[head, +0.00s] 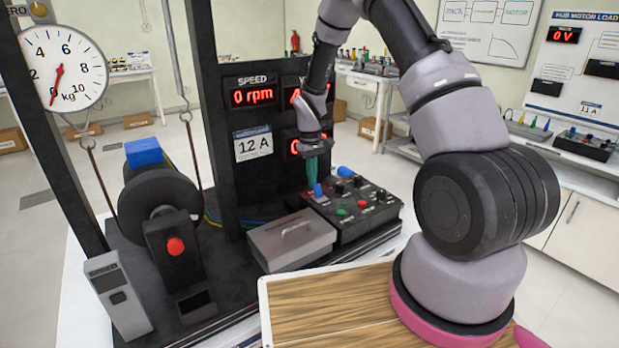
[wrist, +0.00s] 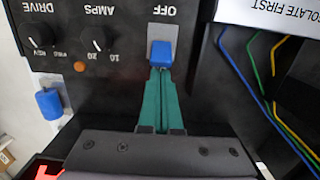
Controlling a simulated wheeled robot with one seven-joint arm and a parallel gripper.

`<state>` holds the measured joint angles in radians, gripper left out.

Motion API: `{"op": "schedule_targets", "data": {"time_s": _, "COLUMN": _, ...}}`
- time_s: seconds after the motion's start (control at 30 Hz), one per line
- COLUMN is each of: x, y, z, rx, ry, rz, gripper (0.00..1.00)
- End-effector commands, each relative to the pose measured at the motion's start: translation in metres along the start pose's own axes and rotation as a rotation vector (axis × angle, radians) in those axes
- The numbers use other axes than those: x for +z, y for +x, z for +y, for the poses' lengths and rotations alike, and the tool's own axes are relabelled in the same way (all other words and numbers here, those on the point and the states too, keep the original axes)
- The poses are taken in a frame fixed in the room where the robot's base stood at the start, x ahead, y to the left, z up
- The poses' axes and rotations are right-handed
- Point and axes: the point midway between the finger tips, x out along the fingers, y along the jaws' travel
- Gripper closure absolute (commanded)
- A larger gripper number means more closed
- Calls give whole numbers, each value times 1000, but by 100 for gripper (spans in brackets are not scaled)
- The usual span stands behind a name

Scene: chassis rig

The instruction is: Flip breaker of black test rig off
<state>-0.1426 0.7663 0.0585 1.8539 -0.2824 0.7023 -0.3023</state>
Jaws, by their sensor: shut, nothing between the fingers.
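The black test rig's control box (head: 385,212) stands on the rig's base at the middle of the head view, with knobs and red and green buttons on its top. The blue breaker lever (wrist: 161,53) shows in the wrist view beside an OFF label; it also shows in the head view (head: 318,190) at the box's back left. My gripper (head: 312,179) points down at this lever. Its teal fingers (wrist: 160,75) are shut together, empty, with the tips right at the lever. I cannot tell whether they touch it.
A grey lidded box (head: 290,243) sits left of the control box. A second blue handle (wrist: 50,103) is at the left in the wrist view. Coloured cables (wrist: 254,75) run at the right there. The upright display panel (head: 252,140) reads 0 rpm and stands close behind my gripper.

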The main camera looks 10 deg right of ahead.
Motion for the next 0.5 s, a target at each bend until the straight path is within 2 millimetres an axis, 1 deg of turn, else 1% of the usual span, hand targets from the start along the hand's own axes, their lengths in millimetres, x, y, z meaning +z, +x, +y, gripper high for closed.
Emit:
{"op": "schedule_targets", "data": {"time_s": 0.33, "x": 0, "y": 0, "z": 0, "rx": 0, "ry": 0, "rz": 3, "gripper": 100}}
{"op": "schedule_targets", "data": {"time_s": 0.5, "x": 1, "y": -1, "z": 0, "rx": -1, "ry": 1, "rz": 35, "gripper": 100}}
